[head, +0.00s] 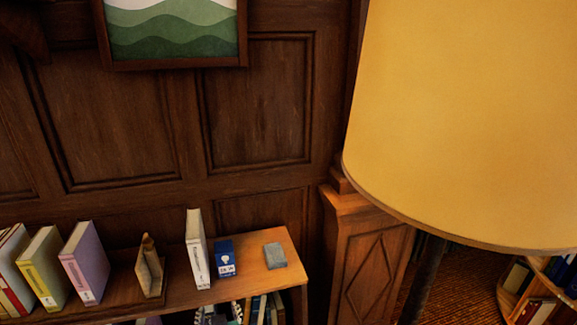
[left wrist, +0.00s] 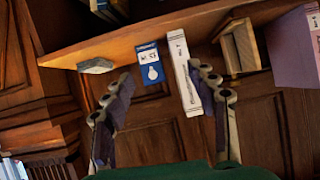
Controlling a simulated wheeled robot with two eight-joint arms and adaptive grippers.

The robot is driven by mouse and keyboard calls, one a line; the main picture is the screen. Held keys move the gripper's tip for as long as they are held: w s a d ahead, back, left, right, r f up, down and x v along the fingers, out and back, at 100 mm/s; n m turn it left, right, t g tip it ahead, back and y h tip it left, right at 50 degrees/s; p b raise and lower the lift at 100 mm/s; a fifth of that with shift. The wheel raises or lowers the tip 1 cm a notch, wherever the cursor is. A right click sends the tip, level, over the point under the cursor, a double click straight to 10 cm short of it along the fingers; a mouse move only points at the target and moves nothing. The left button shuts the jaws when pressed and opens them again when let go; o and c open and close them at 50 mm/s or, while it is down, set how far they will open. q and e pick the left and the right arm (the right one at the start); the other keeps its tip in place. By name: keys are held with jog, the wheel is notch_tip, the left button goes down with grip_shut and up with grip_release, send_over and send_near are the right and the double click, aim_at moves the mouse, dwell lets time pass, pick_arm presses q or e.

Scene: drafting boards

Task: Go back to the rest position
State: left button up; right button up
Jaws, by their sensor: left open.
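My left gripper (left wrist: 160,84) shows in the left wrist view with its two fingers spread apart and nothing held between them. The shelf top (left wrist: 130,45) lies beyond the fingertips, with a blue box (left wrist: 151,64) and an upright white book (left wrist: 182,66) in line with the opening. I cannot tell how far the fingertips are from the white book. Neither gripper can be made out in the head view, and my right gripper is in no view.
In the head view the wooden shelf (head: 266,256) holds the white book (head: 198,250), blue box (head: 225,260), grey block (head: 275,256), brown bookend (head: 150,272) and purple book (head: 84,263). A large yellow lampshade (head: 460,120) fills the right. A panelled wall (head: 110,120) stands behind.

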pick_arm(q)
jog(key=s+f+m+g+h+b, duration=0.2)
jog(key=s+m+g+h, duration=0.1)
jog(key=s, duration=0.9)
jog(key=shift+s+a+g+h, duration=0.4)
jog(key=shift+g+h, duration=0.1)
jog(key=shift+g, duration=0.2)
jog(key=shift+f, duration=0.1)
